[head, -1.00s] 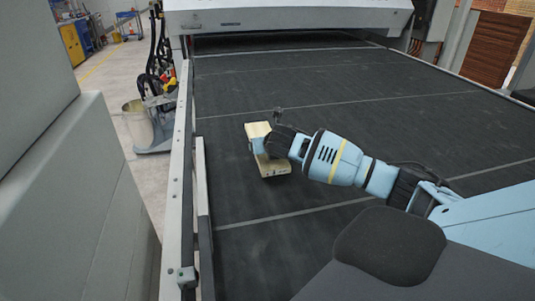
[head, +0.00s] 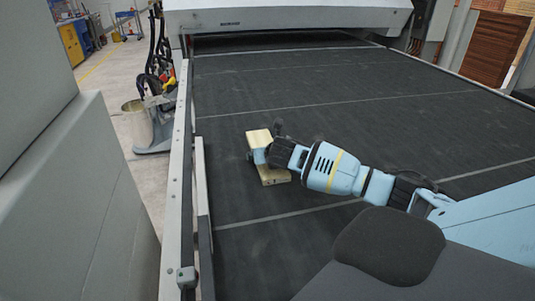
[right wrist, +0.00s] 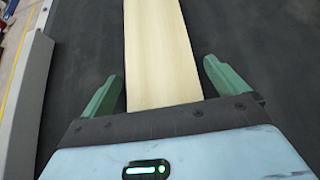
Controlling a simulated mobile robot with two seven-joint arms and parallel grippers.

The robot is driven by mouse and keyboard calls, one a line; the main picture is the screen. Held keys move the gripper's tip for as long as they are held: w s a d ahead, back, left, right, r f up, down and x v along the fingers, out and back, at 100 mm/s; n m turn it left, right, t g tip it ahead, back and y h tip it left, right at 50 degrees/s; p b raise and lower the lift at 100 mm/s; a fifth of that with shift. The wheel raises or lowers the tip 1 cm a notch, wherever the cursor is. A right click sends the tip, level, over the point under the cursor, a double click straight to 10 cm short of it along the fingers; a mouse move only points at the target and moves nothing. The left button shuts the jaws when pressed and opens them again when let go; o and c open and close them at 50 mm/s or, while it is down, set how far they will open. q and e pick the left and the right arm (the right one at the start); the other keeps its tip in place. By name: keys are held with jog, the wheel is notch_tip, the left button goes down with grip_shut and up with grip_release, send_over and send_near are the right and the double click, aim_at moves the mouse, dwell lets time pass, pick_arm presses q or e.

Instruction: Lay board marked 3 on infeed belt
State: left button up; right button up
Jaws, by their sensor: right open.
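A pale wooden board (head: 274,176) lies on the dark infeed belt (head: 330,120), near the belt's left side. It runs lengthwise away from my right gripper in the right wrist view (right wrist: 160,45). No number can be read on it. My right gripper (head: 261,155) is at the board, partly covering its middle. In the right wrist view, the green fingers of the gripper (right wrist: 163,69) stand apart on either side of the board, with a dark gap between each finger and the board's edge. My left gripper is not in view.
A metal side rail (head: 181,185) runs along the belt's left edge. The white machine housing (head: 290,17) spans the belt's far end. A bucket (head: 138,122) stands on the floor left of the rail. The belt beyond and right of the board is clear.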

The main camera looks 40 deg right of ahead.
jog(key=shift+r, duration=0.1)
jog(key=shift+s+r, duration=0.15)
jog(key=shift+r, duration=0.05)
notch_tip(320, 180, up, 6)
jog(key=p, duration=0.2)
send_over(276, 174)
jog(key=w, duration=0.1)
jog(key=shift+d, duration=0.25)
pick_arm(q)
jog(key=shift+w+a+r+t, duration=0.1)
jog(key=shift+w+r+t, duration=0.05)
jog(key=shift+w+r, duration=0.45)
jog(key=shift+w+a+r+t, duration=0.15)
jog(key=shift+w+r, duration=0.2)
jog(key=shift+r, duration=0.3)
pick_arm(e)
jog(key=shift+s+a+r, duration=0.2)
jog(key=shift+s+a, duration=0.1)
jog(key=shift+s, duration=0.2)
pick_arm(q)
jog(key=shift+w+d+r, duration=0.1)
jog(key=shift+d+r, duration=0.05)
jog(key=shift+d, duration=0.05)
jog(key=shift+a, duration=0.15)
